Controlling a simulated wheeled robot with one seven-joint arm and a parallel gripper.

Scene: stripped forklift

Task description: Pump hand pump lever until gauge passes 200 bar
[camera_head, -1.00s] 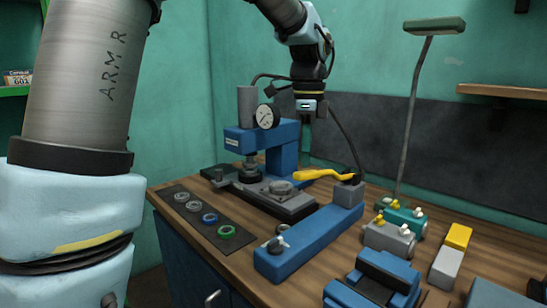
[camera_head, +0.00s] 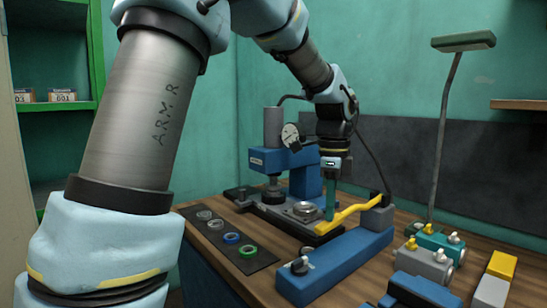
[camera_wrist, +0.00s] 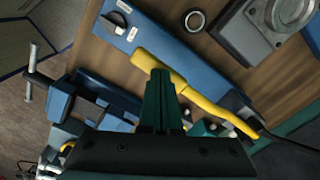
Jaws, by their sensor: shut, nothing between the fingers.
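The yellow pump lever (camera_head: 345,216) slopes down from its grey block (camera_head: 377,217) at the far end of the long blue pump body (camera_head: 335,265). My gripper (camera_head: 330,212) points down with its green fingers together and empty. The fingertips are at the upper side of the lever near its handle end, apparently pressing on it. In the wrist view the shut fingers (camera_wrist: 158,78) overlap the lever's thick yellow handle (camera_wrist: 150,62). The round white gauge (camera_head: 290,136) is beside the blue press (camera_head: 285,160); its reading is too small to tell.
A dark mat with coloured rings (camera_head: 248,250) lies at the left of the bench. Grey and green valve blocks (camera_head: 430,260), a blue vise (camera_head: 420,290) and a yellow-grey block (camera_head: 493,280) sit at the right. A lamp (camera_head: 463,41) rises behind. A black hose runs behind the lever.

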